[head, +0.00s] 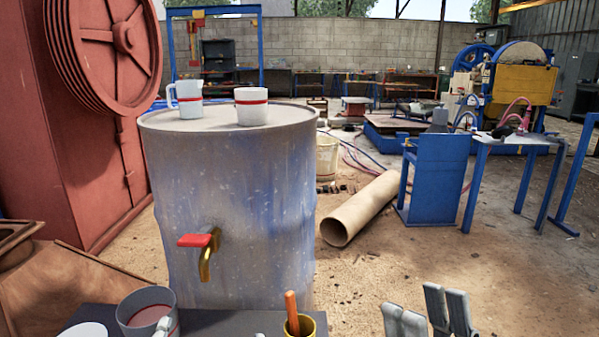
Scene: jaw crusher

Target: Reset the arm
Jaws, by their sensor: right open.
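My right gripper (424,302) shows at the bottom edge, right of centre. Its grey fingers point up and stand apart, with nothing between them. It is over bare ground, to the right of a small dark table (232,322) and clear of it. The rest of my right arm is out of the picture.
A metal barrel (240,190) with a red-handled tap (204,243) carries two white cups (252,106) (187,99). The dark table holds a larger cup (147,312) and a yellow cup (302,327). A cardboard tube (360,210) lies on open ground.

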